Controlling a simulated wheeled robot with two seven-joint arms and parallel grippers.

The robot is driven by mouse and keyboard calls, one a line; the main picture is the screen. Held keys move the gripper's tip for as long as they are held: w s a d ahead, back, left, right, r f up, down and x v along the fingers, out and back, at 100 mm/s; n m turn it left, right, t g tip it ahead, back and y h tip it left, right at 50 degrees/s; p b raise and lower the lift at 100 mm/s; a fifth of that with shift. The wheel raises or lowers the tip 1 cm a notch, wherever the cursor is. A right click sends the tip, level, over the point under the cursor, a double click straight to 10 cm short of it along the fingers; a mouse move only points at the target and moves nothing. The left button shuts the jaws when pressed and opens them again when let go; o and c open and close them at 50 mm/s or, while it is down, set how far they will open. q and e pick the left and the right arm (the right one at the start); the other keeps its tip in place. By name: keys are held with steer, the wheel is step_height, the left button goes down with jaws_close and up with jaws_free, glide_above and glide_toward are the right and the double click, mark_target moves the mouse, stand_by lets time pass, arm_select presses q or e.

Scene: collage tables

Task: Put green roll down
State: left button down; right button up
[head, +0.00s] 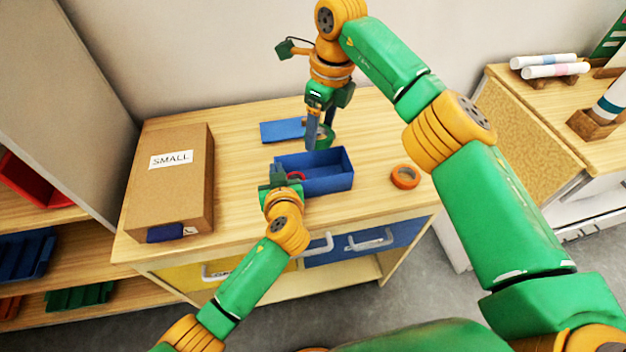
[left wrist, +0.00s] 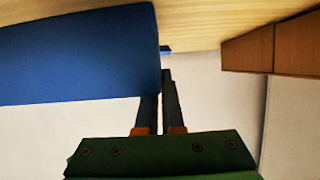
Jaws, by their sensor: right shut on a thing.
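The green roll (head: 324,138) is behind the blue bin, partly hidden by my right gripper (head: 314,142). My right gripper points down and is shut on the roll; I cannot tell whether the roll touches the tabletop. My left gripper (head: 281,178) is at the left end of the blue bin (head: 330,180). In the left wrist view its fingers (left wrist: 160,90) show a narrow gap, with the bin (left wrist: 75,55) covering part of one finger. Nothing shows held between them.
An orange roll (head: 405,177) lies right of the bin. A reddish ring (head: 295,176) shows partly at the bin's left end. A blue flat piece (head: 282,131) lies behind the bin. A cardboard box marked SMALL (head: 170,195) stands left. The tabletop (head: 385,130) is clear at the back right.

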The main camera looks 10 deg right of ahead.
steer(key=shift+w+m, duration=0.2)
steer(key=shift+m, duration=0.6)
glide_toward(320, 165)
steer(key=shift+m, duration=0.4)
steer(key=s+a+f, duration=0.2)
steer(key=s+f, duration=0.1)
steer(key=shift+s+f, duration=0.15)
steer(key=shift+f, duration=0.1)
steer(key=shift+f, duration=0.4)
steer(key=shift+f, duration=0.15)
steer(key=o, duration=1.3)
steer(key=r, duration=0.4)
steer(key=s+r, duration=0.1)
steer(key=r, duration=0.8)
steer(key=shift+s+d+r, duration=0.1)
steer(key=shift+s+d, duration=0.05)
steer(key=shift+d, duration=0.2)
arm_select(q)
steer(key=c, duration=1)
jaws_free()
